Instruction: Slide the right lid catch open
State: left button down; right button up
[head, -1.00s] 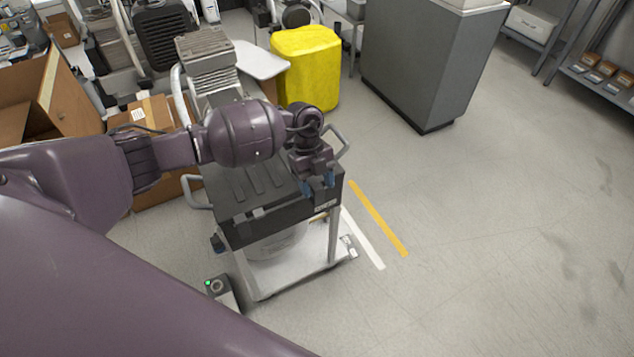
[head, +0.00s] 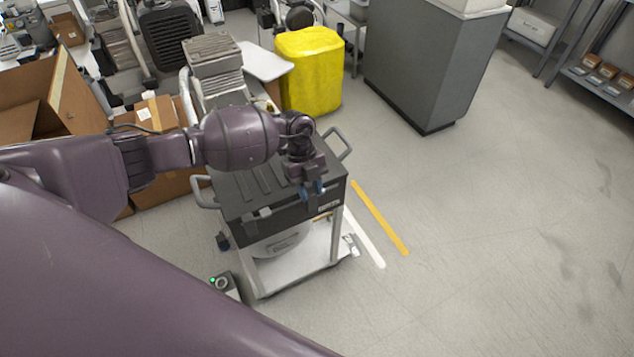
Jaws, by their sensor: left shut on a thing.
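The dark box-shaped compressor unit (head: 240,190) with a ribbed lid sits on a white-framed cart. My left gripper (head: 313,192) points down at the right part of the lid's front edge, with its blue fingertips close together. It is shut on the right lid catch, which the fingers and wrist mostly hide. How far the catch has slid cannot be made out. Another small grey catch (head: 259,214) shows on the left part of the same front edge. My right gripper is not in view.
Grey handles stand at the lid's left (head: 203,192) and right (head: 340,142) sides. A yellow covered bin (head: 310,70) and a grey cabinet (head: 422,70) stand behind. Cardboard boxes (head: 160,150) are at the left. The floor to the right is clear.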

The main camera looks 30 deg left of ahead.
pick_arm(q)
jog(key=shift+s+a+p, duration=0.45)
jog(key=shift+s+a, duration=0.1)
jog(key=shift+s, duration=0.15)
jog(key=c, duration=1.3)
grip_release()
jog(key=o, duration=0.5)
jog(key=shift+s+a, duration=0.1)
jog(key=shift+c, duration=0.2)
jog(key=v, duration=1)
jog(key=shift+r+p, duration=0.3)
jog(key=shift+p, duration=0.15)
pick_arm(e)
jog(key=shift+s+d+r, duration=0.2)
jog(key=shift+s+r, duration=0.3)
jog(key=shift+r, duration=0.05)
